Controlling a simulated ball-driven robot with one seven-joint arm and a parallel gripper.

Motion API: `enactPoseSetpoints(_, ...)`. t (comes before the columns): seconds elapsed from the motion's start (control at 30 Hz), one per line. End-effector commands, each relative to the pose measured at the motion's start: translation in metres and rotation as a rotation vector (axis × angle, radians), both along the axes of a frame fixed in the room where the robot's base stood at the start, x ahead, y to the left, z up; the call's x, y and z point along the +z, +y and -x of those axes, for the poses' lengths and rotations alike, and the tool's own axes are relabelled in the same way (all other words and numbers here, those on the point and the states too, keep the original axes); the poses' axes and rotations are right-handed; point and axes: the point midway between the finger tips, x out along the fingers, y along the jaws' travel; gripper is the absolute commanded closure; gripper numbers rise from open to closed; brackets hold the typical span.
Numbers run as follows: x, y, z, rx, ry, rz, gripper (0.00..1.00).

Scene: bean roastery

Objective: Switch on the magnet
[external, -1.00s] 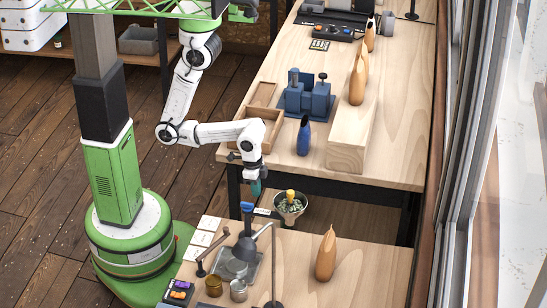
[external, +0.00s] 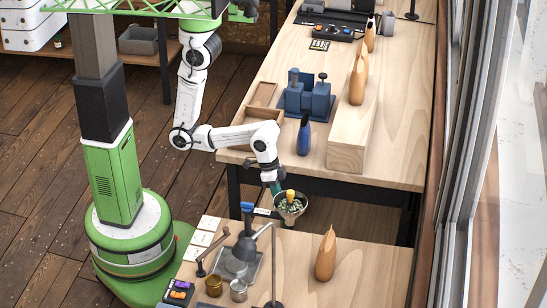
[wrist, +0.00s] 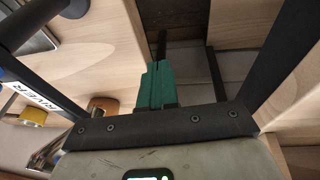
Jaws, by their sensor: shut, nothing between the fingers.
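My gripper (external: 275,188) has its teal fingers pressed together. It points down in the gap between the two wooden tables, just left of and above a dark bowl (external: 299,211). The bowl holds pale green bits and a yellow-orange piece (external: 290,195) standing up in it. In the wrist view the shut teal fingers (wrist: 156,68) hold nothing. I cannot tell for certain which thing is the magnet or its switch. A small blue-topped part (external: 247,207) with a pale label plate (external: 265,212) stands left of the bowl, at the near table's back edge.
The far table (external: 400,150) holds a blue fixture (external: 306,98), a wooden block (external: 350,140) and a blue bottle (external: 304,135).

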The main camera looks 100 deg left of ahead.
Motion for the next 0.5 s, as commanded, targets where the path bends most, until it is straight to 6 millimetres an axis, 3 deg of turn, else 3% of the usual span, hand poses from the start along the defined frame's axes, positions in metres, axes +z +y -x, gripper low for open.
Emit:
enactPoseSetpoints(0.03,0.009,-0.008,-0.028,0.016,-0.052,0.035,1.0)
enactPoseSetpoints(0.2,0.043,-0.032,-0.102,0.077,-0.191,0.171,1.0)
enactPoseSetpoints(0.37,0.084,-0.059,-0.163,0.118,-0.297,0.305,1.0)
enactPoseSetpoints(0.5,0.124,-0.099,-0.207,0.104,-0.364,0.412,1.0)
